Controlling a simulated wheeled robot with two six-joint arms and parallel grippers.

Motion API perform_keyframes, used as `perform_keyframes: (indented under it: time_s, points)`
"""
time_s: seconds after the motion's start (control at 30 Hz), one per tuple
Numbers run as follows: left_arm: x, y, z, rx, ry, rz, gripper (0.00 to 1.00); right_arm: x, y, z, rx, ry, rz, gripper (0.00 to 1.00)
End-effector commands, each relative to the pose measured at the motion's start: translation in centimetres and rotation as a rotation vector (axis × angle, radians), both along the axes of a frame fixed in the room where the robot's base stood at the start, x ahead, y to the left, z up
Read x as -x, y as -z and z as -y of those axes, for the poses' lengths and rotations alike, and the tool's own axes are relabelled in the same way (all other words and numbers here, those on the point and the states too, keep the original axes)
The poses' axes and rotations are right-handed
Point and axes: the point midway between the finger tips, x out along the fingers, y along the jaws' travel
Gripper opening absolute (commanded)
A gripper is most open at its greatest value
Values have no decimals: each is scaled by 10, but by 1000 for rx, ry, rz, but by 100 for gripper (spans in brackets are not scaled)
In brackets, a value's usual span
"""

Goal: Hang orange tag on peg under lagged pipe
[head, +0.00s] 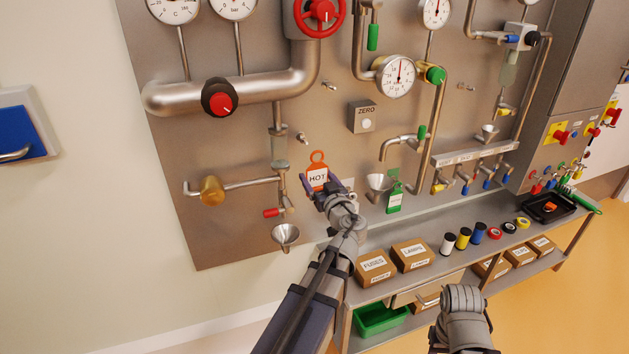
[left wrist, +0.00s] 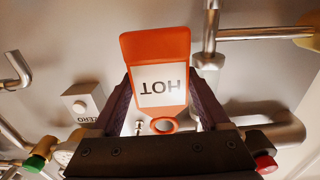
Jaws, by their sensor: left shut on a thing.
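The orange tag (head: 317,178) with a white HOT label is upright, its ring at the top. My left gripper (head: 318,194) is shut on the tag and holds it in front of the steel panel. In the left wrist view the tag (left wrist: 158,60) appears upside down between my left fingers. A small peg (head: 302,138) sticks out of the panel below the thick lagged pipe (head: 240,90). The tag's ring is just below and right of the peg in the head view, apart from it. My right gripper (head: 462,302) is low at the front; its fingers are unclear.
A second peg (head: 329,86) sits higher right. A valve pipe (head: 278,146) runs left of the tag, with a funnel (head: 286,235) below. The ZERO box (head: 363,117) and a green tag (head: 395,198) are right. Labelled boxes (head: 411,255) stand on the bench.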

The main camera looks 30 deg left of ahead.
Motion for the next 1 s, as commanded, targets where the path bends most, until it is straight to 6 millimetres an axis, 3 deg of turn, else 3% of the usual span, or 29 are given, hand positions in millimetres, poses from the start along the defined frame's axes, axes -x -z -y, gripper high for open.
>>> perform_keyframes:
  time_s: [0.37, 1.0]
  points:
    - [-5, -2, -4, 0, 0, 0, 25, 0, -2, 0, 0, 0, 0, 50]
    - [-29, 1, -32, 0, -1, 0, 25, 0, 1, 0, 0, 0, 0, 50]
